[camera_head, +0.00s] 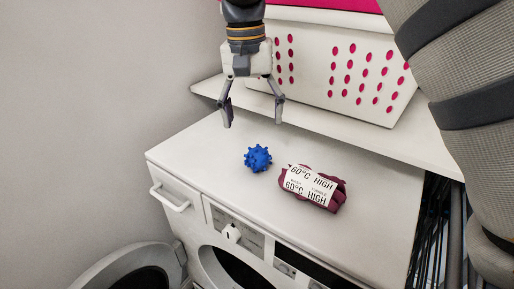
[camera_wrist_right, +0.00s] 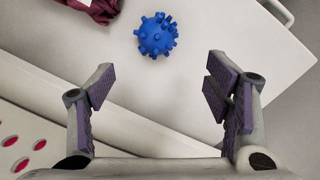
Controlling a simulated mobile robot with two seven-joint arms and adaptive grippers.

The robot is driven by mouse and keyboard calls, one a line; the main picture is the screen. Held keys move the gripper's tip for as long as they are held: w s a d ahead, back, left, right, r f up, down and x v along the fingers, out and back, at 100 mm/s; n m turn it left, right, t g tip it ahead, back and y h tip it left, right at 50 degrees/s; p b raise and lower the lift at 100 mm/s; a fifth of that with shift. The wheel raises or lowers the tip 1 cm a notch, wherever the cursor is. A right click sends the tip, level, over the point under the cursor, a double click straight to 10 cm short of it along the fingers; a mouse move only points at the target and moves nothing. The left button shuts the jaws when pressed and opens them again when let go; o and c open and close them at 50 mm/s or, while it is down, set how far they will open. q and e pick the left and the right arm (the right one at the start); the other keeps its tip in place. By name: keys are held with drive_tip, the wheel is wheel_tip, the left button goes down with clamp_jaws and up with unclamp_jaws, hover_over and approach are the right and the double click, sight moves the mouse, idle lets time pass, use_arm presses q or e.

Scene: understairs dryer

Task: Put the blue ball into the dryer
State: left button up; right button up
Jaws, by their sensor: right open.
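The blue ball (camera_head: 257,158), covered in small knobs, sits on the white top of the dryer (camera_head: 215,165). It also shows in the right wrist view (camera_wrist_right: 156,35), ahead of the fingers and apart from them. My right gripper (camera_head: 252,112) is open and empty, pointing down behind and above the ball. In the right wrist view its two fingers (camera_wrist_right: 161,105) are spread wide with nothing between them. The dryer's round door (camera_head: 130,270) stands open at the lower left. The dark opening (camera_head: 225,268) shows partly at the bottom edge. My left gripper is not in view.
A maroon folded cloth with a white "60°C HIGH" label (camera_head: 310,185) lies right of the ball. A white basket with pink holes (camera_head: 340,75) stands on a shelf (camera_head: 405,138) behind. A grey wall is on the left. Dark racks (camera_head: 430,235) are at right.

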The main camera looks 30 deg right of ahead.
sight(257, 146)
drive_tip(key=f, duration=0.6)
drive_tip(key=s+f, duration=0.1)
drive_tip(key=f, duration=0.3)
drive_tip(key=shift+d, duration=0.3)
drive_tip(key=c, duration=1.3)
drive_tip(key=shift+r, duration=0.1)
drive_tip(key=shift+c, duration=0.2)
